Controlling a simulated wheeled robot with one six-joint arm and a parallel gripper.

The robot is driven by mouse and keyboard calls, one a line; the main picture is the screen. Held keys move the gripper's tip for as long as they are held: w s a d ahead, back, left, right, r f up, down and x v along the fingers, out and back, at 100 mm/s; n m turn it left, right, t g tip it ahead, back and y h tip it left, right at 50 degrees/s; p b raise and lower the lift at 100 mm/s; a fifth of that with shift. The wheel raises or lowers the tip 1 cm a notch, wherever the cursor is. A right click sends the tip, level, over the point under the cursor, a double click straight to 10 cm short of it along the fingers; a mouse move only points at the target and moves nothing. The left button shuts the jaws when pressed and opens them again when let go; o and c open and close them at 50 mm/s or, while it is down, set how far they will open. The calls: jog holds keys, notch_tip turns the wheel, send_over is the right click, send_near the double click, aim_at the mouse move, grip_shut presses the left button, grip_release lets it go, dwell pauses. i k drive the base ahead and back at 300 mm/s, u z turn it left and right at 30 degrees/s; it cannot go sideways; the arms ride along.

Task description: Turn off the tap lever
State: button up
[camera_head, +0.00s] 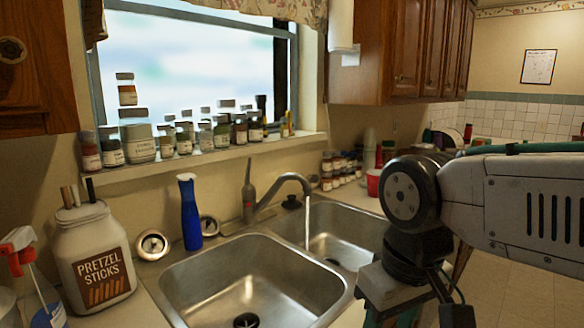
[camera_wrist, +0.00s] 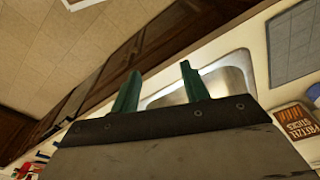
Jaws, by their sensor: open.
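The tap (camera_head: 270,195) stands behind the double sink, its spout curving right. Its lever (camera_head: 249,190) points up at the left of the tap's base. A stream of water (camera_head: 307,222) runs from the spout. My gripper shows in the wrist view (camera_wrist: 160,90) with its two green fingers apart and nothing between them. In the head view my arm is at the right, in front of the right basin and well apart from the tap; the fingertips are not clear there. The wrist view shows part of a sink basin (camera_wrist: 225,82) beyond the fingers, but I cannot make out the tap there.
A blue bottle (camera_head: 190,212), a pretzel jar (camera_head: 95,255) and a spray bottle (camera_head: 35,280) stand left of the tap. Several spice jars line the windowsill (camera_head: 215,155). More jars (camera_head: 340,170) and a red cup (camera_head: 373,183) stand behind the right basin. The space above the left basin (camera_head: 250,280) is clear.

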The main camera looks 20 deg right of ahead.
aim_at(248, 169)
jog(key=k, duration=1.15)
jog(key=z, duration=0.45)
jog(key=i, duration=1.5)
jog(key=u, duration=0.6)
